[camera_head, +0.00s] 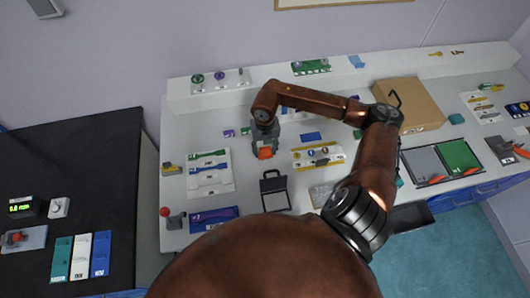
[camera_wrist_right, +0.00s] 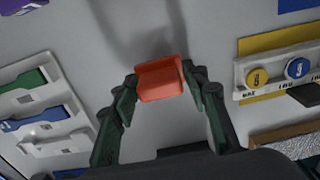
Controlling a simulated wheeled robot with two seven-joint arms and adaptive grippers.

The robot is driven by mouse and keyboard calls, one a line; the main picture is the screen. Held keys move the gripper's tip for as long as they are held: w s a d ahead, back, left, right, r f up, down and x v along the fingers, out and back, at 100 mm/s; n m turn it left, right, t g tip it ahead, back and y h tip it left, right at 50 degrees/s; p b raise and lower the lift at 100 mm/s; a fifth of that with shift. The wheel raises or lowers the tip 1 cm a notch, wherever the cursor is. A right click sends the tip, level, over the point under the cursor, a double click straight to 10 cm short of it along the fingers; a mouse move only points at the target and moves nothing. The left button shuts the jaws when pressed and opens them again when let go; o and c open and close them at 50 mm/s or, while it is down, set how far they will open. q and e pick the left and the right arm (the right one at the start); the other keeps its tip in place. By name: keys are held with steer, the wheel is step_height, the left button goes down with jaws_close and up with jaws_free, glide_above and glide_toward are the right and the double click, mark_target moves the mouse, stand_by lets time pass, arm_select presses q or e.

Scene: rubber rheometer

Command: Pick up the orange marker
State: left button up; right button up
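The orange marker (camera_head: 265,153) is a small orange block on the white bench, left of centre in the head view. In the right wrist view the orange marker (camera_wrist_right: 160,82) lies between the fingertips, with a narrow gap seeming to show beside it. My right gripper (camera_head: 265,146) points down at it from above. In the wrist view the fingers of my right gripper (camera_wrist_right: 160,78) stand apart, one on each side of the block. I cannot tell whether the block's lower part touches the bench. My left gripper is not in view.
A white slotted tray (camera_head: 208,187) lies left of the marker, and a yellow-and-white holder (camera_head: 318,157) lies right. An open black case (camera_head: 274,192) stands in front. A cardboard box (camera_head: 420,105) sits at right. A raised ledge (camera_head: 270,78) runs along the back.

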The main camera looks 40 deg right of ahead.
steer(key=c, duration=0.8)
steer(key=shift+r, duration=0.3)
step_height(320, 180, up, 2)
steer(key=shift+w+r, duration=0.1)
steer(key=s+a+r, duration=0.2)
steer(key=s+r, duration=0.1)
steer(key=s+a+r, duration=0.3)
steer(key=s, duration=0.1)
steer(key=s+a+r, duration=0.3)
steer(key=s+r, duration=0.1)
steer(key=shift+s+a+r+b, duration=0.1)
steer(key=shift+s+a+b, duration=0.1)
steer(key=shift+b, duration=0.1)
